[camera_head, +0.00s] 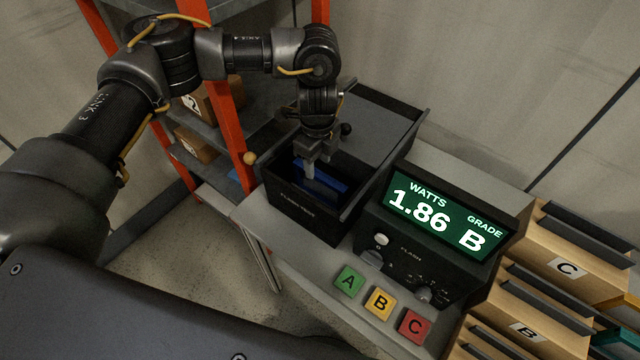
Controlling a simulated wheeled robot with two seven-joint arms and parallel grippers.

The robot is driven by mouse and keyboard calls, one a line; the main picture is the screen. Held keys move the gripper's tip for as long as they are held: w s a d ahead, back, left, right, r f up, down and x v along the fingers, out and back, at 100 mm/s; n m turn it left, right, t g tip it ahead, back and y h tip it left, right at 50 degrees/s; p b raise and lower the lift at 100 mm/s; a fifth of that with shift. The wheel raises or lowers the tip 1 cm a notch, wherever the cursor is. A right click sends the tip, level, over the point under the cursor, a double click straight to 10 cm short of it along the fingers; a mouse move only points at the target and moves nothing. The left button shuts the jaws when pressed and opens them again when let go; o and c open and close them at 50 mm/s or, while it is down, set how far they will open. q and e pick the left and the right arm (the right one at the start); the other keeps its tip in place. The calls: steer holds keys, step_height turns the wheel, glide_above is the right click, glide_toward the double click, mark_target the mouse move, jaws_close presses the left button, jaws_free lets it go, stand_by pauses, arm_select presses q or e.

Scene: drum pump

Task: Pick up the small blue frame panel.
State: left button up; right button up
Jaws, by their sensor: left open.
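The small blue frame panel (322,181) lies inside a dark open-topped box (300,212) on the grey bench, partly hidden by my gripper and the box walls. My left gripper (312,172) points down into the box from above. Its fingers are open, right at the panel; I cannot tell whether they touch it. My right gripper is not in view.
A tester with a lit screen (437,213) reading 1.86 watts, grade B, stands right of the box. Green A (348,281), yellow B (379,303) and red C (413,326) buttons sit in front. Wooden slotted racks (565,268) stand right; an orange-post shelf (228,120) stands behind left.

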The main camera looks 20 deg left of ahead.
mark_target(320, 174)
arm_select(q)
steer(key=shift+w+f, duration=0.15)
steer(key=shift+f, duration=0.65)
steer(key=shift+a, duration=0.1)
steer(key=shift+f, duration=0.15)
steer(key=f, duration=0.3)
steer(key=f+p, duration=0.1)
steer(key=f, duration=0.1)
steer(key=shift+w, duration=0.35)
steer(key=shift+d+r, duration=0.1)
steer(key=shift+d, duration=0.1)
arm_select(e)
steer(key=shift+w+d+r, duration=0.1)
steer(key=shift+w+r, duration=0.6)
arm_select(q)
steer(key=shift+c, duration=0.5)
jaws_close()
